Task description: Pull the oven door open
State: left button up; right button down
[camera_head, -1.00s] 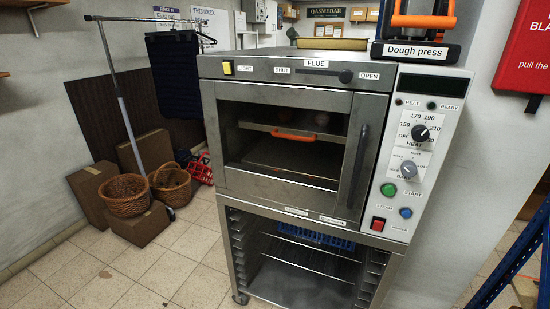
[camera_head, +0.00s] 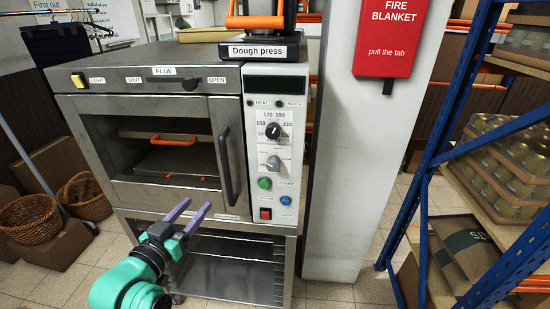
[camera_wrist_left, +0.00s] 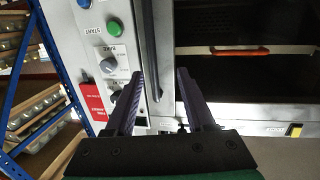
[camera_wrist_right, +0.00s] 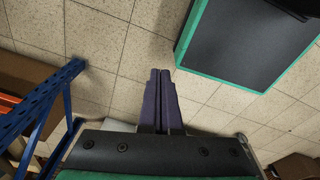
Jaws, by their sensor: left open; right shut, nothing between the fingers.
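The oven door (camera_head: 150,125) is a steel frame with a dark window, and it is closed. Its dark upright handle (camera_head: 229,165) is at the door's right side, beside the control panel. My left gripper (camera_head: 191,213) is open below and to the left of the handle in the head view. In the left wrist view the handle (camera_wrist_left: 150,50) runs down between the open fingers (camera_wrist_left: 160,82), ahead of their tips; I cannot tell the exact gap. My right gripper (camera_wrist_right: 158,75) is shut and empty over the tiled floor, and does not show in the head view.
A control panel (camera_head: 275,150) with knobs and buttons is right of the door. A dough press (camera_head: 260,40) stands on top. A white pillar (camera_head: 342,180) and a blue rack (camera_head: 440,130) with jars are at the right. Wicker baskets (camera_head: 30,218) are at the left.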

pick_arm(q)
notch_tip(320, 180, up, 4)
jog(key=d, duration=0.2)
send_near(223, 165)
jog(key=shift+m+t+h, duration=0.3)
jog(key=shift+t+h, duration=0.1)
jog(key=p+x, duration=0.1)
jog(key=x, duration=0.6)
jog(key=p+x, duration=0.1)
jog(key=x, duration=0.2)
jog(key=shift+w+f+p, duration=0.25)
jog(key=shift+f+p, duration=0.05)
jog(key=shift+p, duration=0.05)
jog(key=shift+w+f, duration=0.1)
jog(key=shift+w, duration=0.15)
grip_shut()
pick_arm(e)
notch_tip(223, 165, up, 3)
jog(key=shift+a+f, duration=0.1)
jog(key=shift+a, duration=0.05)
jog(key=shift+a, duration=0.15)
